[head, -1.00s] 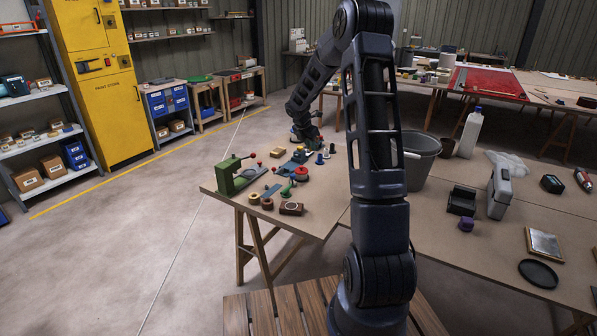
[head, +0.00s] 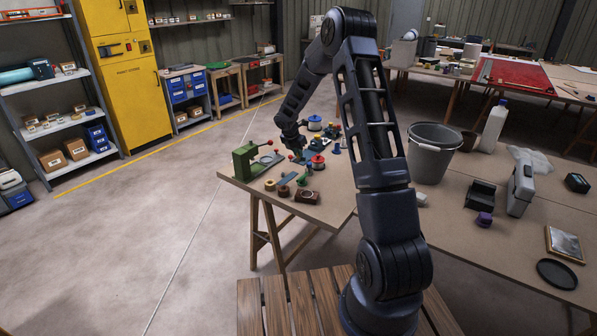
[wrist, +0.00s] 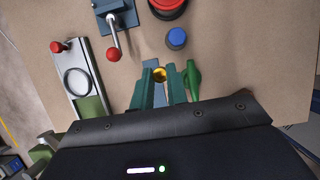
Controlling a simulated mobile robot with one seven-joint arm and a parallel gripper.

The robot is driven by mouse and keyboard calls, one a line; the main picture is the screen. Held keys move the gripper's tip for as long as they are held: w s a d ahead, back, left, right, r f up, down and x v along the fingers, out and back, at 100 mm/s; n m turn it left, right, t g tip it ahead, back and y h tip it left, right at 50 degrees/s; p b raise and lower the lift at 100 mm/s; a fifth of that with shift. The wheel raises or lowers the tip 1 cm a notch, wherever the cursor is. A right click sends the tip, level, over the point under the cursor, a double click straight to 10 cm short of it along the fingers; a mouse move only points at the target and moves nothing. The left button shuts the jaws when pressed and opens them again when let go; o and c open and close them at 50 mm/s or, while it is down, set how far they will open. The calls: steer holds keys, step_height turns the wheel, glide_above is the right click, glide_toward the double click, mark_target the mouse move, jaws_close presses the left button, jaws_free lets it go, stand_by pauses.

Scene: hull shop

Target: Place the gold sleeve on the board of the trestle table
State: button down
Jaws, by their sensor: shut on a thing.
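The gold sleeve (wrist: 159,74) shows between my fingertips in the wrist view, and my gripper (wrist: 159,82) is shut on it. Only its near-round gold top shows; the fingers hide the rest. In the head view my gripper (head: 297,153) is low over the trestle table (head: 328,208), among the small parts at its far end; the sleeve cannot be made out there. In the wrist view the bare tan board (wrist: 235,60) lies beneath. I cannot tell whether the sleeve touches anything below it.
A blue-grey strip (wrist: 151,66) lies under my fingertips and a green lever (wrist: 193,80) is close to their right. A green-and-grey fixture (wrist: 78,84), a red-knobbed lever (wrist: 113,52) and a blue knob (wrist: 177,38) stand around. Bare board is to the right.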

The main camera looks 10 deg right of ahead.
mark_target(299, 175)
step_height(299, 175, down, 10)
steer(key=shift+f, duration=0.15)
stand_by(0.4)
steer(key=shift+f, duration=0.1)
steer(key=c, duration=1.4)
jaws_free()
